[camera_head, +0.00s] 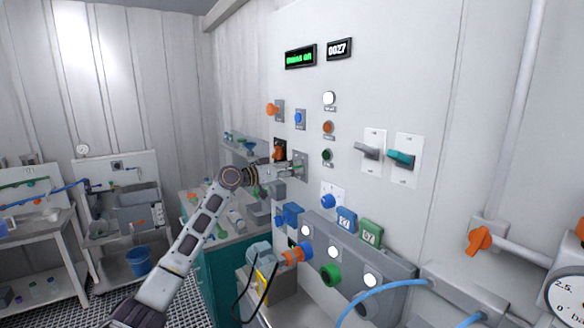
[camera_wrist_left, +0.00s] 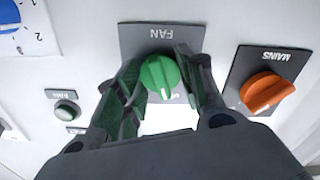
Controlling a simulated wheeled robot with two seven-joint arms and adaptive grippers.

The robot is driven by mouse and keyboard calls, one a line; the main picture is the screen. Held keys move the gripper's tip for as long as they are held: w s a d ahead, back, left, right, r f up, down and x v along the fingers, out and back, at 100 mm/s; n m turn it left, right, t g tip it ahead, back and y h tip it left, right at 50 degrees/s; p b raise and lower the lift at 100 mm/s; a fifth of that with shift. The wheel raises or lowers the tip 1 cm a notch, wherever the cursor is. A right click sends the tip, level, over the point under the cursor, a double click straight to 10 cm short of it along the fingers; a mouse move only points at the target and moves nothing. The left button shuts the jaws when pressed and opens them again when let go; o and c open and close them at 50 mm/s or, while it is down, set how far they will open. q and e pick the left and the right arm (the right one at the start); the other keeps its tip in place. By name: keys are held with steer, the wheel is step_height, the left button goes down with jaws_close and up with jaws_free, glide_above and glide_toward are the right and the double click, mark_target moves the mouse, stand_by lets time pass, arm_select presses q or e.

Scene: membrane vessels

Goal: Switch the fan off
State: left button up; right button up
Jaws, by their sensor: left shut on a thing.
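The fan switch is a green rotary knob (camera_wrist_left: 160,76) on a grey plate marked FAN, upside down in the left wrist view. A white mark on the knob faces the bottom of that view. My left gripper (camera_wrist_left: 158,72) has its two fingers on either side of the knob and is shut on it. In the head view my left gripper (camera_head: 284,171) is at the grey fan plate (camera_head: 300,160) and hides most of the knob. The plate's lettering below the knob is mostly covered. My right gripper is not in view.
An orange MAINS knob (camera_wrist_left: 267,92) sits close beside the fan plate. A small dull green lamp or button (camera_wrist_left: 66,111) and a blue numbered dial (camera_wrist_left: 8,16) are on the other side. Two levers (camera_head: 400,158) stick out farther right. Hoses and fittings (camera_head: 331,273) project below.

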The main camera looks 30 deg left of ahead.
arm_select(q)
steer(key=shift+n+p, duration=0.35)
steer(key=shift+n, duration=0.85)
steer(key=o, duration=1)
steer(key=shift+o, duration=0.2)
steer(key=v, duration=1.2)
steer(key=shift+a, duration=0.1)
